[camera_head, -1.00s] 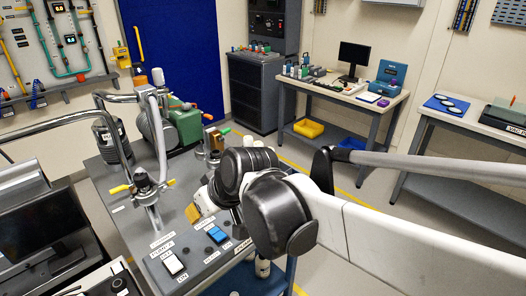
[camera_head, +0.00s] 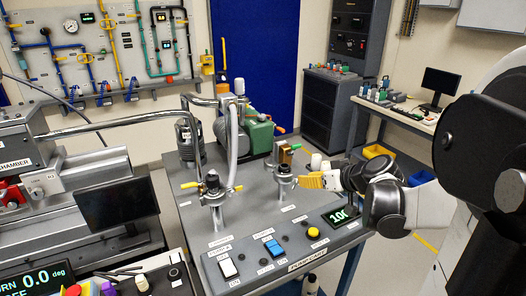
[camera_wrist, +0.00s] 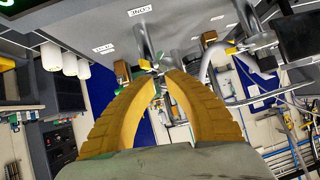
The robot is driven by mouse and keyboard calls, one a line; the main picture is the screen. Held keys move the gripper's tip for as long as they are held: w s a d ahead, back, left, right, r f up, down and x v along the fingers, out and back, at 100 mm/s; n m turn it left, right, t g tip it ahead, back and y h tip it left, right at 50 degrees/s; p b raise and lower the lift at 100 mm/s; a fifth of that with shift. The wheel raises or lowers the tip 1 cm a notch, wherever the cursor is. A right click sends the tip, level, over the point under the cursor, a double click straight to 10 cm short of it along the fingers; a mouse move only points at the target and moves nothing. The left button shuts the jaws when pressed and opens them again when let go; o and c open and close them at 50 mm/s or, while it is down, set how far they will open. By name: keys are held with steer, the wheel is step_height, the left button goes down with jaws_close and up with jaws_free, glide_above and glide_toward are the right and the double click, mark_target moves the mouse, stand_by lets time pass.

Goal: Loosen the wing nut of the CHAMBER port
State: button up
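The pump cart (camera_head: 205,225) carries two upright ports on its grey top. The left port (camera_head: 212,187) has a yellow lever and a metal hose joined to it. The right port (camera_head: 284,173) is a shorter metal fitting with a brass-coloured block above it. My gripper (camera_head: 301,180) has yellow fingers pointing left, close beside the right port; I cannot tell whether they touch it. In the wrist view, the fingertips (camera_wrist: 161,76) lie near each other, with metal fittings beyond; nothing is clearly held. CHAMBER is readable on the left instrument (camera_head: 17,163).
A white switch (camera_head: 228,267), a blue switch (camera_head: 274,248) and a lit display (camera_head: 341,214) are on the cart's front. A green pump (camera_head: 258,138) stands behind the ports. A black monitor (camera_head: 120,207) is at left. White cylinders (camera_head: 317,162) stand behind my gripper.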

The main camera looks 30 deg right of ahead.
steer(key=d+t+h, duration=0.1)
steer(key=d+t, duration=0.1)
steer(key=d, duration=0.8)
steer(key=shift+s+d+f, duration=0.15)
steer(key=shift+s+f, duration=0.25)
steer(key=shift+o, duration=1.4)
